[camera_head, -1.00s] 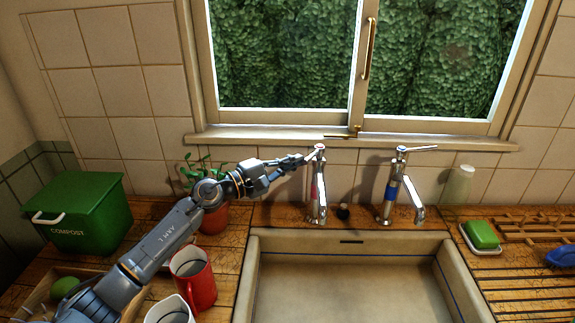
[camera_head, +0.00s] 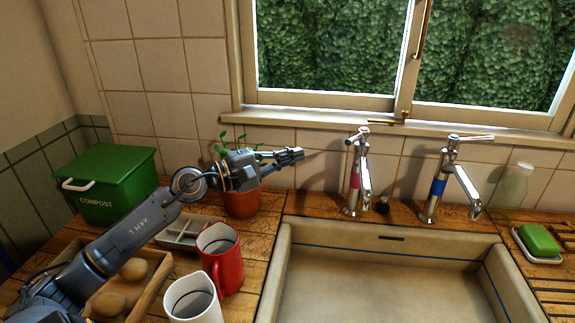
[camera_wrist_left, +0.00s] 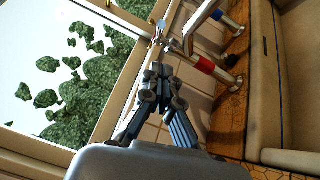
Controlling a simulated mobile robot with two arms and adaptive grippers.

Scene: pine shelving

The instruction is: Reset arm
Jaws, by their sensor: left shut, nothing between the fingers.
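My left gripper (camera_head: 290,155) is shut and empty in the head view, held in the air in front of the tiled wall and left of the red-banded tap (camera_head: 355,180). My left arm reaches in from the lower left and passes over the wooden tray and counter. In the left wrist view the closed fingers (camera_wrist_left: 158,72) point towards the tap's lever, with a gap that I cannot judge there. The blue-banded tap (camera_head: 439,186) stands further right. My right gripper is not in view.
A potted plant (camera_head: 241,202) stands just behind my left wrist. A red mug (camera_head: 228,268), a white mug (camera_head: 193,303) and a green compost bin (camera_head: 110,185) stand on the left counter. The sink (camera_head: 390,285) is empty. Green soap (camera_head: 540,240) lies at right.

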